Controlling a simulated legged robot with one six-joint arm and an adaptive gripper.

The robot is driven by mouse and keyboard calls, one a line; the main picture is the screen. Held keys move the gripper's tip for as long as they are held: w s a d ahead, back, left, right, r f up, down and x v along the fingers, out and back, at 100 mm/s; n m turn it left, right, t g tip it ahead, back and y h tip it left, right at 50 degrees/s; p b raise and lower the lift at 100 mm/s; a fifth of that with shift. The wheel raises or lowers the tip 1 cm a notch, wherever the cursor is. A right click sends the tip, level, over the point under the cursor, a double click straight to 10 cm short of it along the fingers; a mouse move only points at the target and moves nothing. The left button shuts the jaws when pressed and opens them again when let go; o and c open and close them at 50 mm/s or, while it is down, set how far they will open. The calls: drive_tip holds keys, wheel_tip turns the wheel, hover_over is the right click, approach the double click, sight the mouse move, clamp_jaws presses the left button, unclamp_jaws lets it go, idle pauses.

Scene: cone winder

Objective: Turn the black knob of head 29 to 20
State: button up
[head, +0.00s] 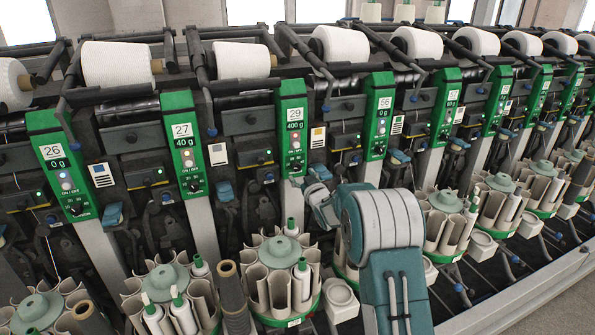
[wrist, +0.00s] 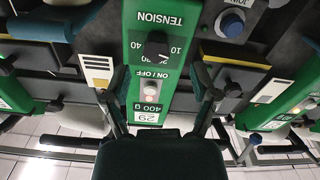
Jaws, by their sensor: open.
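The green panel of head 29 (head: 291,112) stands mid-picture in the head view and reads 29 and 400 g. Its black knob (head: 296,167) is low on the panel, just above my gripper (head: 309,184). In the wrist view, which is upside down, the black knob (wrist: 156,46) shows under the word TENSION, with 10, 30 and 40 legible around it. The knob lies beyond the fingertips, not gripped.
The neighbouring green panel 27 (head: 186,145) stands to the left and panel 56 (head: 379,115) to the right. The ON/OFF button (wrist: 152,88) sits between my fingers in the wrist view. A bobbin magazine (head: 281,285) stands below, left of my arm.

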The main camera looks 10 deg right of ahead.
sight(298, 169)
drive_tip(key=shift+w+a, duration=0.2)
drive_tip(key=shift+w, duration=1.75)
clamp_jaws()
